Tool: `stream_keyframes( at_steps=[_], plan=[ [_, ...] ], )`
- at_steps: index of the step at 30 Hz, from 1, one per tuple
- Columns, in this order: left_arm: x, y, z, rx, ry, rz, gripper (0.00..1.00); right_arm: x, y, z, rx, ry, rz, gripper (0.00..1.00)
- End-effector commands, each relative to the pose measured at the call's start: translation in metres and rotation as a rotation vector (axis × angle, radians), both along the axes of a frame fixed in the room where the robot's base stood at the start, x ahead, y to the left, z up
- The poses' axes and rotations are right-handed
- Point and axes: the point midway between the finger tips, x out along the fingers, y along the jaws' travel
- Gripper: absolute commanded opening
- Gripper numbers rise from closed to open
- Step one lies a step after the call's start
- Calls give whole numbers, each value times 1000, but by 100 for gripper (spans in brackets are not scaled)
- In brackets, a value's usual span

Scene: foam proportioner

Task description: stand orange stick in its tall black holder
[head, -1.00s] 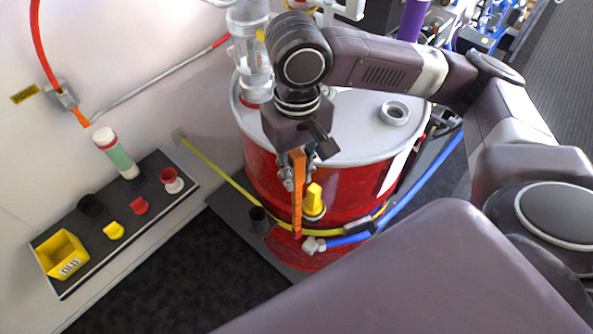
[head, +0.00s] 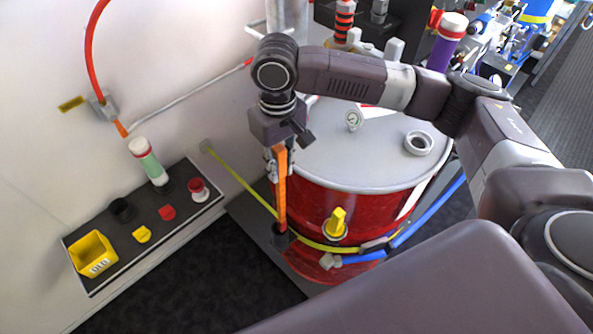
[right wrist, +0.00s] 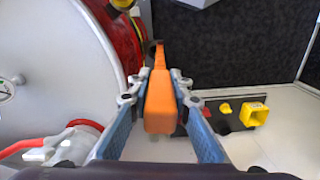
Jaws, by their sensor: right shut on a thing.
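My right gripper (head: 280,163) is shut on the upper part of the orange stick (head: 281,195), which hangs nearly upright in front of the red drum. The right wrist view shows the stick (right wrist: 160,100) between the two fingers (right wrist: 160,88), running away from the camera. The tall black holder (head: 280,238) stands on the dark base at the drum's foot. The stick's lower end meets the holder's mouth in the head view; I cannot tell whether it is inside or just above or in front. My left gripper is not in view.
The red drum (head: 315,208) with a yellow valve (head: 337,222) is right of the stick. Yellow and blue hoses pass close to the holder. A black shelf (head: 150,225) at left bears a yellow bin (head: 93,254), coloured caps and a green-white tube (head: 149,161).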

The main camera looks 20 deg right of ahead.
Motion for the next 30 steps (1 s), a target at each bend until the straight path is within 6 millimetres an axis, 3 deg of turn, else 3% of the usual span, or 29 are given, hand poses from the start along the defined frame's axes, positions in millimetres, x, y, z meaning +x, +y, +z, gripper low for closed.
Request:
stream_keyframes(
  at_steps=[1, 3, 11, 20, 30],
  plan=[
    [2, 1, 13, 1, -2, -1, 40, 10, 2, 6, -5, -1, 23, 0],
    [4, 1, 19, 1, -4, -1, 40, 21, 4, 2, -11, -5, 53, 0],
    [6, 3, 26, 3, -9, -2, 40, 39, 5, -6, -26, -15, 112, 0],
    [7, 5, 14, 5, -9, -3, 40, 40, 5, -16, -27, -16, 115, 0],
    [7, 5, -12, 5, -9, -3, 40, 39, 4, -35, -27, -16, 114, 0]
  ],
)
